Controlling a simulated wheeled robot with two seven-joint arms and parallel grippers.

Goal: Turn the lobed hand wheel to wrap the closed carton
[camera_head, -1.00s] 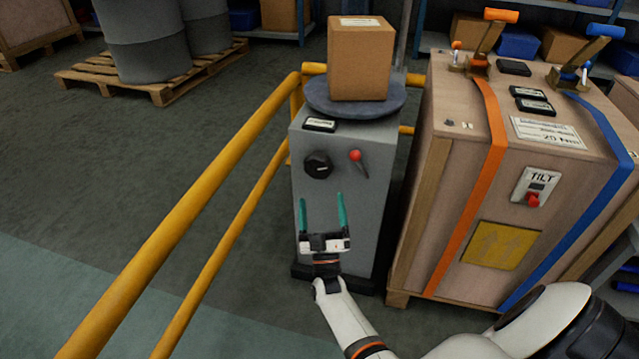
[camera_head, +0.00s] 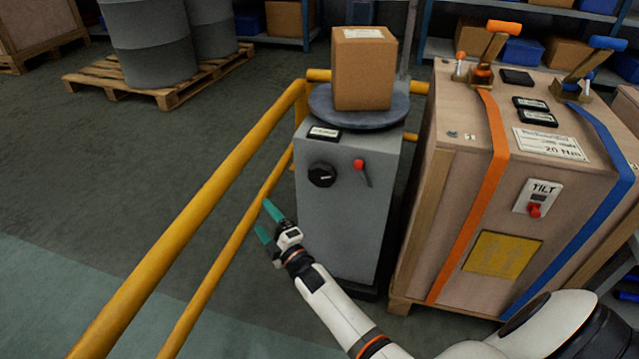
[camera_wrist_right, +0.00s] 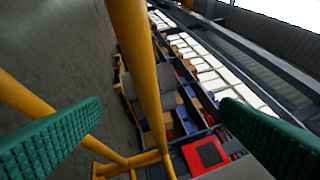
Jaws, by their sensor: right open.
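The black lobed hand wheel (camera_head: 321,175) is on the front face of the grey wrapping machine (camera_head: 345,215), left of a red-knobbed lever (camera_head: 361,170). The closed carton (camera_head: 363,70) stands upright on the round turntable (camera_head: 358,110) on top of the machine. My right gripper (camera_head: 268,218) is open and empty, with teal fingers. In the head view it appears below and left of the hand wheel, over the yellow rail, apart from the wheel. Its fingers (camera_wrist_right: 165,140) also show in the right wrist view, with nothing clearly held between them. My left gripper is not in view.
Yellow guard rails (camera_head: 200,205) run along the machine's left side. A wooden crate (camera_head: 490,220) with orange and blue straps stands close on the right. A pallet (camera_head: 160,80) with grey drums is at the back left. The floor left of the rail is clear.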

